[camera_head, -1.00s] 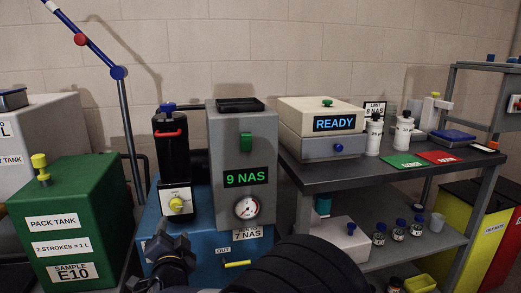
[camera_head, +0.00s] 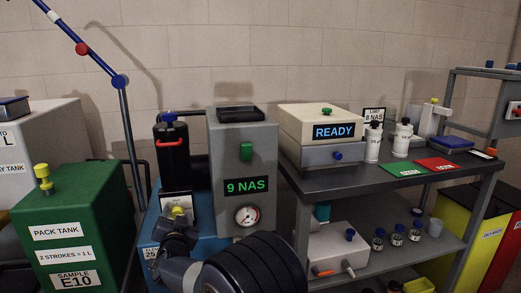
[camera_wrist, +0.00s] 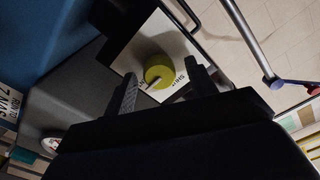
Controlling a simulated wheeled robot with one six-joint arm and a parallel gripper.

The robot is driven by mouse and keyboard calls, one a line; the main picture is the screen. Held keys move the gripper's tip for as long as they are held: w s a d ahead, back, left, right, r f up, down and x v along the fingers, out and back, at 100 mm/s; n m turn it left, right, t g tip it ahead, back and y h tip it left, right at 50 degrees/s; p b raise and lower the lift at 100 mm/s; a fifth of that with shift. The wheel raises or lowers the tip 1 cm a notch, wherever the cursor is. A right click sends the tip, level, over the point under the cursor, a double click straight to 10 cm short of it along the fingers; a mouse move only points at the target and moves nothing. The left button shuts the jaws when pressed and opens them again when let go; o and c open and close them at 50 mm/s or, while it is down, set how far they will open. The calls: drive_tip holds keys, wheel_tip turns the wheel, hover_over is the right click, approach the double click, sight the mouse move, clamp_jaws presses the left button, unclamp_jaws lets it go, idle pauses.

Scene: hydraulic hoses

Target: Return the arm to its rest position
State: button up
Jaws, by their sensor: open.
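My gripper (camera_wrist: 168,88) is open in the wrist view, its two dark fingers apart with nothing held. Beyond the fingers is a yellow knob (camera_wrist: 158,70) on a white label plate (camera_wrist: 150,45). In the head view my gripper (camera_head: 178,222) is at the lower left of centre, in front of the same yellow knob (camera_head: 178,211) and partly covering it. I cannot tell whether it touches the knob. My dark ribbed arm fills the bottom centre and hides part of the blue unit (camera_head: 150,240).
A grey panel (camera_head: 228,150) reading 9 NAS, with a gauge (camera_head: 247,215), stands just right of my gripper. A green pack tank (camera_head: 85,220) is at left. A bench (camera_head: 350,181) at right carries a READY box (camera_head: 310,117) and bottles. Open wall is above.

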drive_tip(key=n+p, duration=1.3)
drive_tip(key=p, duration=0.1)
drive_tip(key=shift+a+p, duration=0.1)
drive_tip(key=shift+p, duration=0.2)
drive_tip(key=shift+n, duration=0.3)
